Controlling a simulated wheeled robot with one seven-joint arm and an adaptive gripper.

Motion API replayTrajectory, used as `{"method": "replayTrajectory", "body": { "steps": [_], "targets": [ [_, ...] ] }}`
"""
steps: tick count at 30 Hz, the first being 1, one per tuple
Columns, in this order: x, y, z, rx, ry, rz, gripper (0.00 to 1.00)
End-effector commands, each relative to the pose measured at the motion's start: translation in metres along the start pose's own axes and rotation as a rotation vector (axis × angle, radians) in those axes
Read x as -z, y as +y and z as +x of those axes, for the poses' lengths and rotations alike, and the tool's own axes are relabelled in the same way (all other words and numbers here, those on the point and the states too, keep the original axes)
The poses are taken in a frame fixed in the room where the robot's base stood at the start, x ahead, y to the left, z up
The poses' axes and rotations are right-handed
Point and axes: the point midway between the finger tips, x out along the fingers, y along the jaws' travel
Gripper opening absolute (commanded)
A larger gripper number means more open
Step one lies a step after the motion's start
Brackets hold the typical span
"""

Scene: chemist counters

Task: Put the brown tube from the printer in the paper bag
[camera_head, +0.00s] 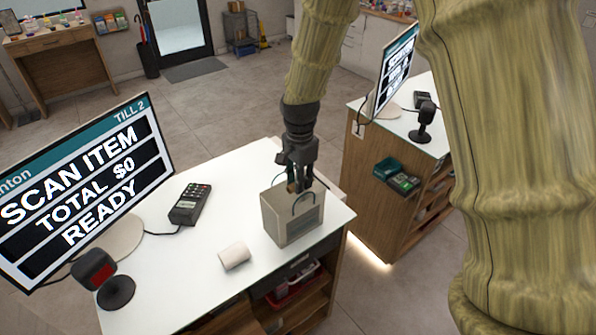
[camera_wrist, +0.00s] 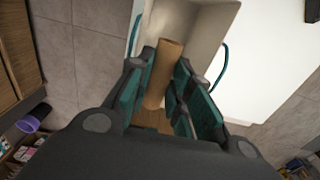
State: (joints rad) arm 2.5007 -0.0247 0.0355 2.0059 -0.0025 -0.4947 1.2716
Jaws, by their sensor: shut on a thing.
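My gripper (camera_head: 299,180) reaches down over the top of the paper bag (camera_head: 292,222), which stands upright on the white counter. In the wrist view my gripper (camera_wrist: 172,95) is shut on the brown tube (camera_wrist: 167,68), which lies lengthwise between the fingers. The tube points down into the open mouth of the bag; the bag's pale inside wall (camera_wrist: 205,28) and a green handle (camera_wrist: 219,68) show around it. I cannot tell whether the tube touches the bag's bottom. In the head view the tube is mostly hidden by the fingers and the bag.
A white roll (camera_head: 234,256) lies left of the bag. A card terminal (camera_head: 190,204), a till screen (camera_head: 85,190) and a scanner on a stand (camera_head: 96,270) stand farther left. The bag is near the counter's right edge. A second counter (camera_head: 385,215) is across a gap.

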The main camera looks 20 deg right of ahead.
Motion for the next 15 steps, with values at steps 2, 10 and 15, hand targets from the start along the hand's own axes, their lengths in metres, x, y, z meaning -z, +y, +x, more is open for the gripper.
{"method": "replayTrajectory", "body": {
  "steps": [2, 10, 15],
  "targets": [
    [-0.001, 0.0, 0.007, -0.001, -0.001, -0.001, 0.13],
    [-0.002, -0.001, 0.021, 0.0, 0.0, -0.002, 0.13],
    [-0.002, -0.002, 0.022, 0.001, 0.0, -0.004, 0.13]
  ]
}}
